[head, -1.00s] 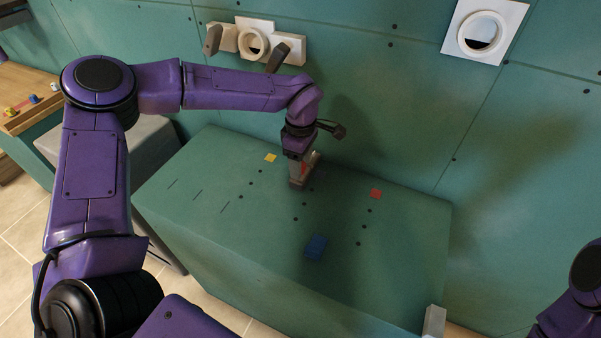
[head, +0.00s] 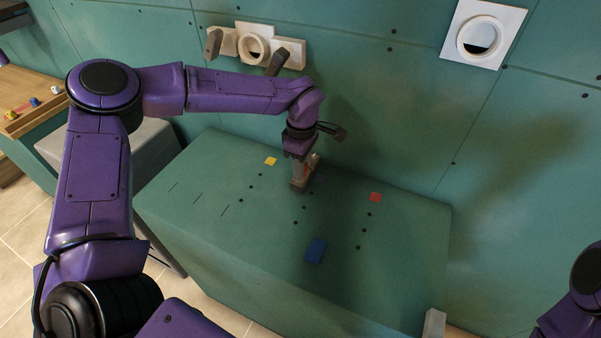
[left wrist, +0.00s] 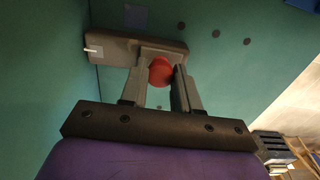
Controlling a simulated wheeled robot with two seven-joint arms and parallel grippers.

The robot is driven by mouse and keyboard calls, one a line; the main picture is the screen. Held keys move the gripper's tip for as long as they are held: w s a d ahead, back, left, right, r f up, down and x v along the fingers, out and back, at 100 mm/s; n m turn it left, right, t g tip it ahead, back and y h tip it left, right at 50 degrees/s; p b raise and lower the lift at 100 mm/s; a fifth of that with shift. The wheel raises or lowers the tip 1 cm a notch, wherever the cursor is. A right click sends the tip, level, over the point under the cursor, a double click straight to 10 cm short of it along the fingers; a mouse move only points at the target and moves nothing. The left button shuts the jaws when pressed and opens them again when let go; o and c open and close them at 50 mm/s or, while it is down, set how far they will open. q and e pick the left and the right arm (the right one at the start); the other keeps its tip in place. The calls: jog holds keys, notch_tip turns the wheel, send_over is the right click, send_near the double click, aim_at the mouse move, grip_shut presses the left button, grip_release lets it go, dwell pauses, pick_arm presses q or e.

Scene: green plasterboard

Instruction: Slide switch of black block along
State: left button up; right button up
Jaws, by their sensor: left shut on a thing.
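The black block (left wrist: 110,48) looks dark grey and long in the left wrist view, with a small white mark at its left end. Its red switch (left wrist: 161,70) is a round knob between the fingers of my left gripper (left wrist: 161,82). The gripper is shut on the switch. In the head view, my left gripper (head: 304,172) points down at the back middle of the green box top, and the block (head: 299,187) shows only partly beneath it. My right gripper is out of view; only part of my right arm shows at the lower right edge.
The green box (head: 240,225) bears a yellow square (head: 271,161), a red square (head: 375,197), a blue piece (head: 316,250) and several dark dots. A green wall (head: 400,120) with white fittings (head: 254,45) stands close behind. The box's front right is mostly clear.

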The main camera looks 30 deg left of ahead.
aim_at(306, 179)
pick_arm(q)
jog(key=shift+w+a+p, duration=0.1)
jog(key=shift+w+p, duration=0.6)
jog(key=shift+w, duration=0.75)
jog(key=o, duration=0.9)
jog(key=shift+o, duration=0.2)
jog(key=shift+r, duration=0.3)
jog(key=r, duration=0.1)
jog(key=r+b, duration=0.1)
jog(key=r, duration=0.1)
jog(key=shift+s+d+r, duration=0.25)
jog(key=shift+s, duration=0.15)
jog(key=s+d+r+b, duration=0.3)
jog(key=s+d+r, duration=0.2)
jog(key=s+r, duration=0.4)
jog(key=s, duration=0.3)
jog(key=shift+d, duration=0.2)
